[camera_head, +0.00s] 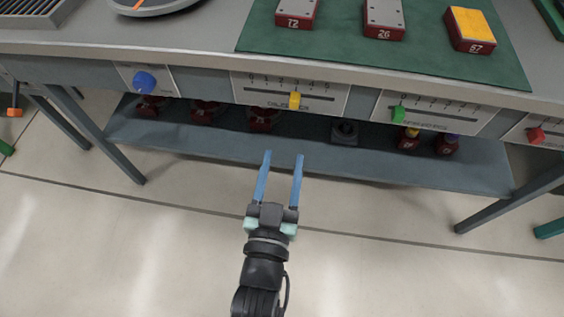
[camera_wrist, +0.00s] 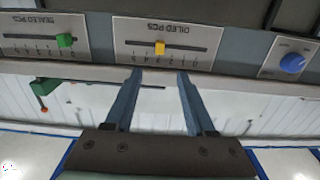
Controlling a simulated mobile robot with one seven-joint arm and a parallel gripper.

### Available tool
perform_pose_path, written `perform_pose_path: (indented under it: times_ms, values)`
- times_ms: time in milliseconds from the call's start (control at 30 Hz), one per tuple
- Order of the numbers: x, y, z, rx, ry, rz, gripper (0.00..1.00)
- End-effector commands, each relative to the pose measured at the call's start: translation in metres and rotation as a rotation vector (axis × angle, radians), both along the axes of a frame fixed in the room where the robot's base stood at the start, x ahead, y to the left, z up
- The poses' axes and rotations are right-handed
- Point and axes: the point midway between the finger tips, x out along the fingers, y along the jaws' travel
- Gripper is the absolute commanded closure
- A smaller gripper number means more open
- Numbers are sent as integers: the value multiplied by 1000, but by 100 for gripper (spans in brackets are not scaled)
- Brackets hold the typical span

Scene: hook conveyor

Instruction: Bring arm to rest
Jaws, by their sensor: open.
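My gripper (camera_head: 284,155) is open and empty, with its two blue fingers apart and nothing between them. In the head view it is over the floor in front of the grey workbench (camera_head: 180,56), pointing at the bench's front. In the wrist view my gripper (camera_wrist: 158,78) points at the front panel (camera_wrist: 125,38), below the yellow slider knob (camera_wrist: 160,48). I cannot tell whether the fingertips touch anything.
The bench front carries a blue dial (camera_head: 144,82), a yellow slider (camera_head: 295,100), a green slider (camera_head: 398,114) and a red slider (camera_head: 536,135). Numbered blocks lie on a green mat (camera_head: 340,52). A lower shelf (camera_head: 230,148) holds several red items. The floor (camera_head: 130,240) in front is clear.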

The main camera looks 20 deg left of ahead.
Motion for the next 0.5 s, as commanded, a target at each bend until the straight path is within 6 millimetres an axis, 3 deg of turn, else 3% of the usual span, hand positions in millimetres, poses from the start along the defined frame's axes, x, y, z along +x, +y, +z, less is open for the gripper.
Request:
perform_pose_path:
  times_ms: [400,500]
  values:
    - [0,0,0,0,0,0,45]
    - [11,-2,15,5,-27,-10,45]
